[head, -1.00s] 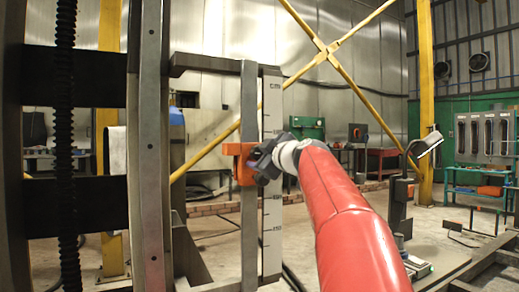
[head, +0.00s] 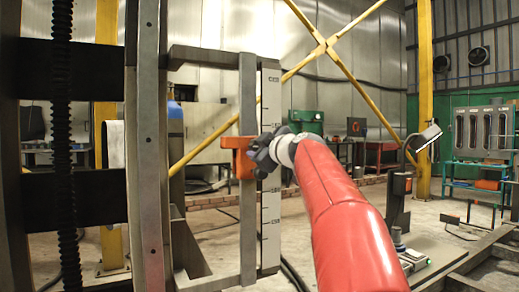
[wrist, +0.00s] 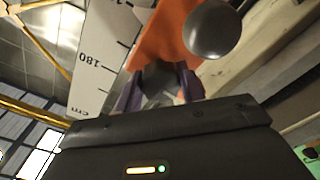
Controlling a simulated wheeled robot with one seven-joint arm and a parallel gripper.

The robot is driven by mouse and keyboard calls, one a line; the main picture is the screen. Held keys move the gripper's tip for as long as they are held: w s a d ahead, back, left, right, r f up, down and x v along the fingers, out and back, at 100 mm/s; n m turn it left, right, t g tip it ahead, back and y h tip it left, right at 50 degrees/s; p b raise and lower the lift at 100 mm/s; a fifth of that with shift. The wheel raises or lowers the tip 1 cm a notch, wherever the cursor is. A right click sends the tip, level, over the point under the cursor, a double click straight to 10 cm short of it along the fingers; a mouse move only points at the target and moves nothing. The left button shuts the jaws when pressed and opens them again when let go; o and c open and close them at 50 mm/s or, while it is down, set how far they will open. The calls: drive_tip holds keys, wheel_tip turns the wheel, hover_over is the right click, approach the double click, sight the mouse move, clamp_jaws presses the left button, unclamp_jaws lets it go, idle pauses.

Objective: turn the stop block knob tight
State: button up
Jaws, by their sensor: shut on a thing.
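The orange stop block (head: 240,158) sits on an upright grey bar, beside a white scale, in the head view. My gripper (head: 257,153) is at its right side and partly covers it. In the wrist view the orange block (wrist: 160,35) is ahead of my gripper (wrist: 158,88). Its two purplish fingers are closed on a dark knob (wrist: 157,82) at the block's face. The fingers hide the knob's sides, so I cannot tell how tight it is. A dark grey ball (wrist: 212,28) stands out in front of the block, to the right of the fingers.
The white scale (head: 271,200) with dark marks runs upright right behind my gripper. A steel column (head: 150,150) and a dark threaded screw (head: 65,130) stand to the left.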

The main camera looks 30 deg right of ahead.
drive_tip(key=m+b, duration=0.1)
drive_tip(key=m, duration=0.3)
drive_tip(key=shift+f+b, duration=0.1)
drive_tip(key=shift+b, duration=0.2)
drive_tip(key=m, duration=0.4)
drive_tip(key=shift+a, duration=0.1)
drive_tip(key=m, duration=0.4)
drive_tip(key=shift+m, duration=1.9)
drive_tip(key=o, duration=1)
drive_tip(key=shift+s+b, duration=1)
drive_tip(key=shift+s, duration=2.95)
